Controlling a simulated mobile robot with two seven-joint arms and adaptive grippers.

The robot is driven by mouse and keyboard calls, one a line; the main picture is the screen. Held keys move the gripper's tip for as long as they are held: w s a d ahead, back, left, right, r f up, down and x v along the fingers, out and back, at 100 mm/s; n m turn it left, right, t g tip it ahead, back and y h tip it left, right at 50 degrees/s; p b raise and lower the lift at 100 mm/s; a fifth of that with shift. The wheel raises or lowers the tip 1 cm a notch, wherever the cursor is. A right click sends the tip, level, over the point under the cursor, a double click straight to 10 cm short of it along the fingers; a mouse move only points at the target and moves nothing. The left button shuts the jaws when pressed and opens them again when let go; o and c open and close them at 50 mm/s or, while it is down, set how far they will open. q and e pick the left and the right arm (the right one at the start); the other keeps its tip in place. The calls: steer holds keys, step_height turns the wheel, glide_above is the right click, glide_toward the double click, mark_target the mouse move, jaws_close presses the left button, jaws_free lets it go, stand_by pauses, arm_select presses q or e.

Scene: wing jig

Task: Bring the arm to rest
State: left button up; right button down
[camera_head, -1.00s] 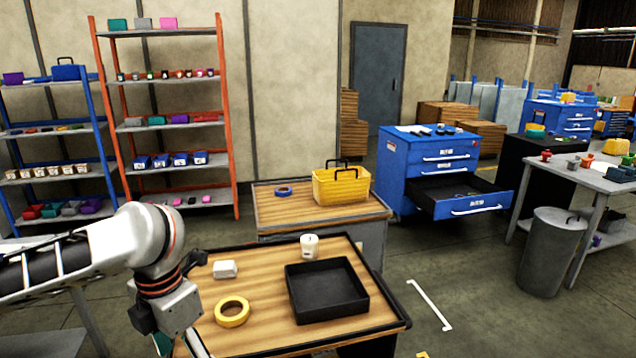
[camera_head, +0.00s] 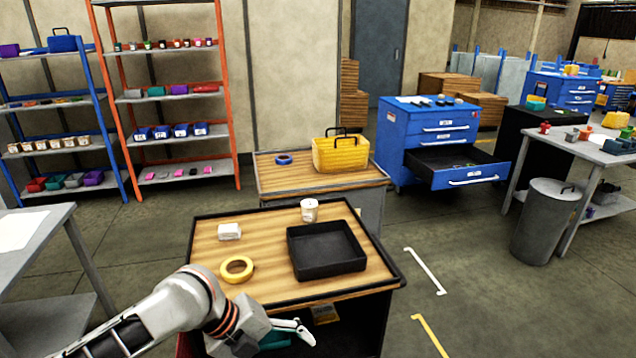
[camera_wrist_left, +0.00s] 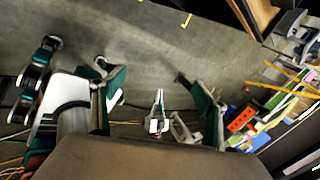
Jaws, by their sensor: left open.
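My left arm comes in from the lower left in the head view. Its gripper (camera_head: 288,335) is low in front of the near edge of the wood-topped workbench (camera_head: 215,260), clear of the top. In the left wrist view the gripper (camera_wrist_left: 155,92) shows two teal-padded fingers spread apart, with nothing between them. Grey floor lies beyond the fingers. I do not make out my right gripper in either view.
On the bench are a yellow tape ring (camera_head: 237,269), a white block (camera_head: 229,231), a white cup (camera_head: 309,210) and a black tray (camera_head: 327,250). A grey table (camera_head: 38,258) stands at left. In the left wrist view, cluttered coloured items (camera_wrist_left: 255,120) lie at right.

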arm_select(q)
step_height(320, 180, down, 10)
steer(key=n+t+h, duration=0.1)
steer(key=n+t, duration=0.4)
steer(key=n, duration=1)
steer(key=s+a+f+n+t+y, duration=0.3)
steer(key=s+a+f+n+y, duration=0.2)
steer(key=s+a+f+n, duration=0.6)
steer(key=s+a+f, duration=0.1)
steer(key=s+a, duration=0.1)
steer(key=a, duration=0.2)
steer(key=shift+a+f+t, duration=0.3)
